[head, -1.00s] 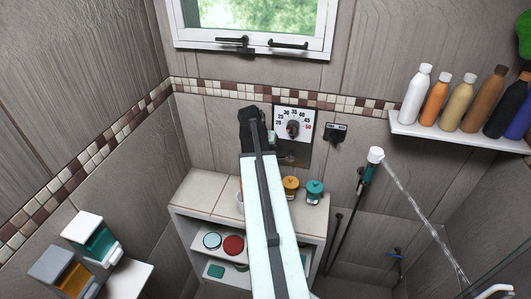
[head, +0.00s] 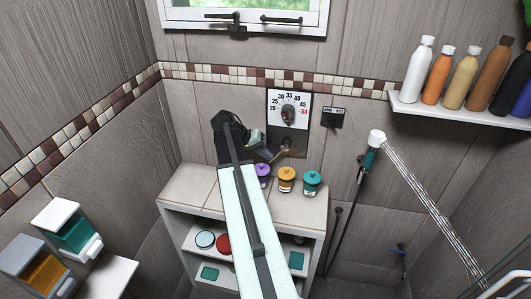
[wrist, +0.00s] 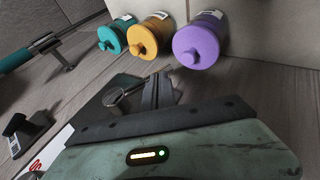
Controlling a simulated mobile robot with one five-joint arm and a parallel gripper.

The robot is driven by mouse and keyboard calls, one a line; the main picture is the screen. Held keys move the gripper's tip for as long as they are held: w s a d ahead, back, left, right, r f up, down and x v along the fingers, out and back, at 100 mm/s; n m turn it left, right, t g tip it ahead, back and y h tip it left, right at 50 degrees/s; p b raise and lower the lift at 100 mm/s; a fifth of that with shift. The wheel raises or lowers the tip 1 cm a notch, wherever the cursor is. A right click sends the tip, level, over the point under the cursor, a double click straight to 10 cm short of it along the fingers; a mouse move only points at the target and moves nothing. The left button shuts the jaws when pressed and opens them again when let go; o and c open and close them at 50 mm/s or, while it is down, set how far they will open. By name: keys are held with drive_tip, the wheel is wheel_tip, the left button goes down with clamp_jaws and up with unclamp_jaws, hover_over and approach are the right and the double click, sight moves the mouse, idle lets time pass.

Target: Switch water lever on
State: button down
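The water lever (head: 286,148) is a small fitting on the dark lower part of the wall plate, under the round temperature dial (head: 288,114). My gripper (head: 266,150) is beside the lever, just left of it and close to the wall; whether they touch is unclear. In the wrist view, my gripper's dark fingers (wrist: 142,92) show in the middle, with a thin metallic piece beside them that may be the lever. I cannot tell how far apart the fingers are. Water streams from the shower head (head: 376,137).
Purple (head: 263,170), orange (head: 286,174) and teal (head: 312,178) lidded jars stand on the tiled shelf unit (head: 185,187) under my gripper. A black wall switch (head: 333,118) is right of the dial. Several bottles stand on a white shelf (head: 460,112) at the right.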

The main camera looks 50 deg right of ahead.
drive_tip(key=shift+s+f, duration=0.2)
drive_tip(key=shift+f, duration=0.1)
idle(0.4)
drive_tip(key=shift+r, duration=0.1)
drive_tip(key=p+v, duration=0.3)
drive_tip(key=v, duration=0.1)
drive_tip(key=shift+w+r, duration=0.25)
drive_tip(key=shift+w, duration=0.1)
drive_tip(key=w+a+r+p, duration=0.4)
drive_tip(key=w+a+p, duration=0.1)
drive_tip(key=w+a, duration=0.1)
drive_tip(key=shift+a+r, duration=0.2)
drive_tip(key=shift+r, duration=0.1)
